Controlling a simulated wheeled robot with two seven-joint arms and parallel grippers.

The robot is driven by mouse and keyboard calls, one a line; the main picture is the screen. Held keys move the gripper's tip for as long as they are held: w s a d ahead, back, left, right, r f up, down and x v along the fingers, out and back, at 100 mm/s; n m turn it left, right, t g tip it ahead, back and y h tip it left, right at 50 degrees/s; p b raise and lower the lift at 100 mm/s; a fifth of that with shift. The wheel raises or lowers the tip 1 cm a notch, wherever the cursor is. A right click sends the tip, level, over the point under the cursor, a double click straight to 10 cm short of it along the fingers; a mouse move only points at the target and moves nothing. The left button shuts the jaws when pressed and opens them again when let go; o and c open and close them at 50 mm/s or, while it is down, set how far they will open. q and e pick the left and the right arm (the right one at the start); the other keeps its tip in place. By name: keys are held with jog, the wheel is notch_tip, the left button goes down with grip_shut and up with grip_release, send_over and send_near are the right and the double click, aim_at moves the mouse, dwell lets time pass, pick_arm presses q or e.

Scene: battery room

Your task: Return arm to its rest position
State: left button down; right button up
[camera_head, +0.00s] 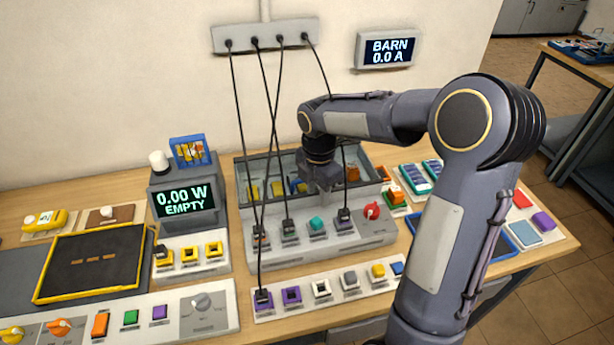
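My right arm rises from the lower right and bends over the table to the left. Its gripper (324,188) points down over the open, clear-walled box (242,172) at the middle of the table. The fingers are small and dark, and I cannot tell whether they are open or shut or hold anything. Yellow, blue and orange pieces show inside the box around the gripper. My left arm and gripper are not in view.
Black cables hang from a wall strip (265,36) to the sockets of the grey panel (375,230) and front strip (330,300), close to my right gripper. A display box (185,200) reads "0.00 W EMPTY". The wall display (388,50) reads "BARN 0.0 A".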

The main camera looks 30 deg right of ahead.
jog(key=s+a+r+m+t+y+b, duration=0.1)
jog(key=s+a+m+t+y+b, duration=0.1)
jog(key=s+m, duration=0.8)
jog(key=s+a+r+m+t+y+b, duration=0.1)
jog(key=s+a+m, duration=0.4)
jog(key=s+m, duration=0.6)
jog(key=s+t+b, duration=0.1)
jog(key=t, duration=0.1)
jog(key=shift+a+t+y, duration=0.15)
jog(key=shift+t+y, duration=0.15)
jog(key=shift+y, duration=0.1)
